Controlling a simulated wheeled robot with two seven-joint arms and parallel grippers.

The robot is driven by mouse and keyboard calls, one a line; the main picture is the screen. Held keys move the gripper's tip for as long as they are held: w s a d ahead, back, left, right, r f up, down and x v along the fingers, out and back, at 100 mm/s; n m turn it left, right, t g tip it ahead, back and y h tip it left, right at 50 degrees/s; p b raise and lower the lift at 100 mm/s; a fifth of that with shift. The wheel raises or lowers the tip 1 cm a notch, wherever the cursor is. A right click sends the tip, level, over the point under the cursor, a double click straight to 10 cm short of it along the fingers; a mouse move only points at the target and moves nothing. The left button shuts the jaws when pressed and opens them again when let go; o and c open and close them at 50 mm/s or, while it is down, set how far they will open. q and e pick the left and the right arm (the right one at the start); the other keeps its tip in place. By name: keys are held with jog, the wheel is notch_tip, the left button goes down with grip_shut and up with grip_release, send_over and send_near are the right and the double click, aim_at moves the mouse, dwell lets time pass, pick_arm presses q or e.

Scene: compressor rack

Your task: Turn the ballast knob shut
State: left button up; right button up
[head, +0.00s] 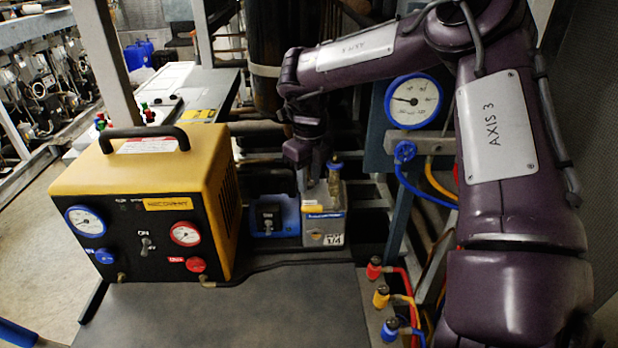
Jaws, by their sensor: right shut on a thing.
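The vacuum pump, with a grey body (324,227) marked 1/4 and a blue motor end (275,216), stands at the back of the grey bench. A brass fitting (335,172) rises from the right of its top. My right gripper (306,186) points down onto the top of the pump, just left of this fitting. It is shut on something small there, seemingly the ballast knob. The knob itself is hidden by the fingers, so its turn angle cannot be told. My left gripper is not in view.
A yellow and black recovery machine (140,215) with two gauges stands at left. A blue-rimmed gauge (414,100) and hoses are at right. Red, yellow and blue fittings (381,296) line the bench's right edge. The front of the bench (240,312) is clear; a black hose crosses behind it.

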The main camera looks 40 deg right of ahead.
aim_at(309, 182)
jog(key=shift+r, duration=0.1)
jog(key=o, duration=1)
notch_tip(309, 182, up, 8)
jog(key=shift+f, duration=0.15)
